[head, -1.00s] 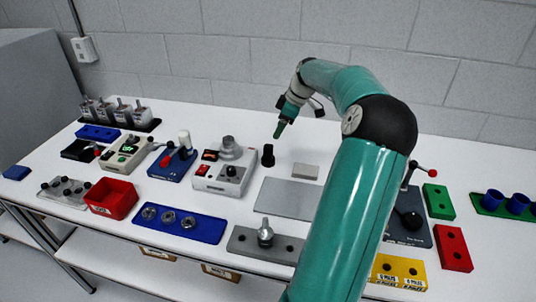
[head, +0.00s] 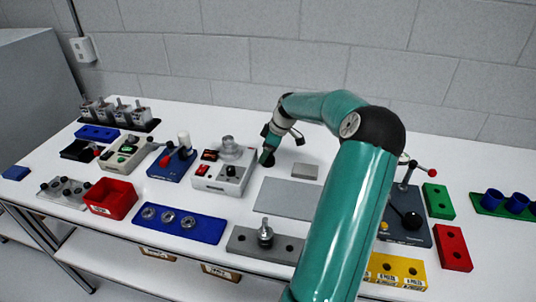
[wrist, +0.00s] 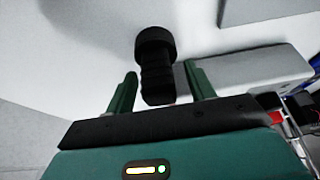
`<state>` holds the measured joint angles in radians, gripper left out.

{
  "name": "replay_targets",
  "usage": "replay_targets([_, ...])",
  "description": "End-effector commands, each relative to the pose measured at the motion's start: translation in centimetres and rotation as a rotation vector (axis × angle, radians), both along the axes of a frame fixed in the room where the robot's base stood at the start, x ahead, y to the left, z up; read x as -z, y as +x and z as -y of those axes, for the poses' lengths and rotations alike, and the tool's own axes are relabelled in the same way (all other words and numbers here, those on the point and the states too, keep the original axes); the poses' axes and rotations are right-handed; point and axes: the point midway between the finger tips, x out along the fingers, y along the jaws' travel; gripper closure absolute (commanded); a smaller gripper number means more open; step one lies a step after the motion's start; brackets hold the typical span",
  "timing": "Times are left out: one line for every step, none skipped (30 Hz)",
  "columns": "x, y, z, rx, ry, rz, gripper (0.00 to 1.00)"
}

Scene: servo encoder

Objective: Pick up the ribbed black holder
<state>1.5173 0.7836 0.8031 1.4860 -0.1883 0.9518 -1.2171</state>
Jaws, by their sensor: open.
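The ribbed black holder (wrist: 157,68) stands on the white table in the wrist view, with a wider round cap end and a ribbed body. My gripper (wrist: 160,88) is open, with one green finger on each side of the ribbed body. I cannot tell whether either finger touches it; a gap shows on the left, and the right finger is closer. In the head view my gripper (head: 266,158) is low at the holder's spot, right of the grey control box, and mostly covers the holder.
A flat grey plate (head: 287,198) lies in front. The grey control box (head: 222,172) stands close on the left.

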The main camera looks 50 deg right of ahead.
Motion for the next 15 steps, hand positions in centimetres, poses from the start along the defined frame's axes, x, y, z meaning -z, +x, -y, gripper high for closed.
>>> replay_targets([-0.04,0.00,0.01,0.000,0.000,0.000,0.46])
replay_targets([-0.05,-0.01,0.01,0.000,0.000,0.000,0.46])
replay_targets([-0.05,-0.01,0.01,0.000,0.000,0.000,0.50])
replay_targets([-0.06,-0.01,0.01,0.000,0.000,0.000,0.56])
replay_targets([-0.06,-0.01,0.01,0.000,0.000,0.000,0.62])
replay_targets([-0.06,-0.01,0.01,0.000,0.000,0.000,0.69])
replay_targets([-0.07,-0.01,0.02,0.000,0.000,0.000,0.75])
replay_targets([-0.07,-0.01,0.02,0.000,0.000,0.000,0.81])
replay_targets([-0.07,-0.01,0.02,0.000,0.000,0.000,0.89])
replay_targets([-0.07,0.00,0.01,0.000,0.000,0.000,0.95])
replay_targets([-0.08,-0.01,0.01,0.000,0.000,0.000,0.95])
replay_targets([-0.09,0.00,0.02,0.000,-0.001,0.000,0.95])
replay_targets([-0.09,-0.01,0.02,0.000,-0.001,0.000,0.95])
replay_targets([-0.09,0.00,0.02,0.000,-0.001,0.000,0.95])
replay_targets([-0.09,0.00,0.02,0.000,-0.001,0.000,0.95])
